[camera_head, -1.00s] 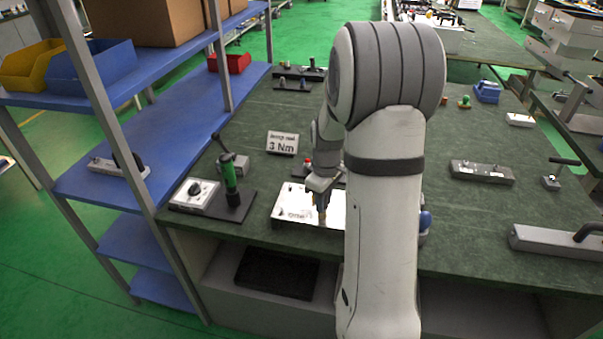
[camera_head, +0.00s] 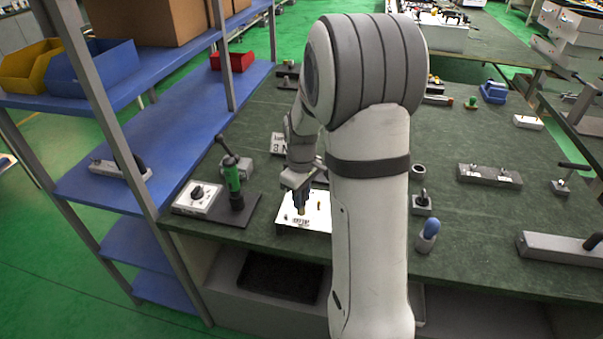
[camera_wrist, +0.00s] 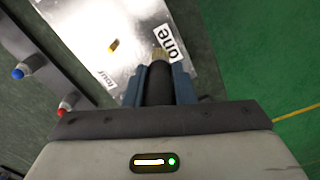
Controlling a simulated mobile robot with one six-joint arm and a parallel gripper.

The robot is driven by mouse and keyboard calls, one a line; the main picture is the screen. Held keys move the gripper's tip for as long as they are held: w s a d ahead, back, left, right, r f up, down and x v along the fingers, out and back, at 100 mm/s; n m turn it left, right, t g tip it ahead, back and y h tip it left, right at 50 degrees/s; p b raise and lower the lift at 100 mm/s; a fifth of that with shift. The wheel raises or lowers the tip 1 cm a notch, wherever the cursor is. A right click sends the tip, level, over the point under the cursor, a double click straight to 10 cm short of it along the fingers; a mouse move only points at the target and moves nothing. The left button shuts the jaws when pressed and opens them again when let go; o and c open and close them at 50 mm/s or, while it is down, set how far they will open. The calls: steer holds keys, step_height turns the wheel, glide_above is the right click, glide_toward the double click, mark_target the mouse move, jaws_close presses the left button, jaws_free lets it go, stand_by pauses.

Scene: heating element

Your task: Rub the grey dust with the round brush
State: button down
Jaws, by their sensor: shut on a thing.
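My gripper (camera_wrist: 158,88) is shut on the dark handle of the round brush (camera_wrist: 159,84). The brush's tan bristles point away from the jaws, beside a label reading "one" on a shiny plate (camera_wrist: 142,20). I cannot tell whether the bristles touch the plate. In the head view my gripper (camera_head: 299,192) is over the left part of the white plate (camera_head: 318,214), with the brush tip pointing down. My arm hides the plate's right side. I cannot clearly make out grey dust on the plate.
A small brass peg (camera_wrist: 114,46) stands on the plate. A rail with a blue knob (camera_wrist: 22,71) and a red knob (camera_wrist: 66,104) lies to the left. In the head view a green-handled tool (camera_head: 232,180) stands left of the plate, and a blue-topped item (camera_head: 429,232) right of my arm.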

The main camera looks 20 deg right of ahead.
steer(key=shift+s+r, duration=0.2)
steer(key=shift+r, duration=0.65)
step_height(320, 180, up, 2)
steer(key=shift+w+r+p, duration=0.1)
steer(key=shift+w+p, duration=0.05)
steer(key=shift+p, duration=0.85)
steer(key=shift+r+p, duration=0.85)
steer(key=shift+r, duration=0.45)
